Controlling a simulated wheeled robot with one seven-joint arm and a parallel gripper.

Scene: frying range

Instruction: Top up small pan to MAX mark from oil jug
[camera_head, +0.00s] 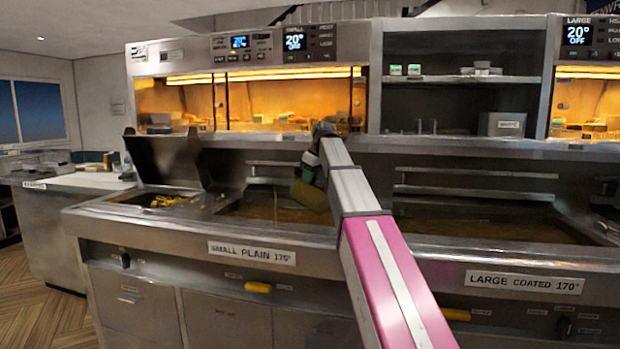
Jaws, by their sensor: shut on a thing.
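My gripper (311,166) is at the far end of my arm, above the right part of this pan, and is partly hidden by the arm. It is shut on an olive-brown oil jug (309,195), which looks tilted over the pan. A thin upright brown line shows left of the jug, above the oil; I cannot tell whether it is poured oil. The MAX mark and the exact oil level cannot be made out.
A raised steel lid (165,160) stands left of the pan, behind a bay with yellow food (165,201). The large pan (490,228) lies to the right. Lit warming cabinets (245,103) and a shelf (460,79) rise behind. The small display reads 20° OFF.

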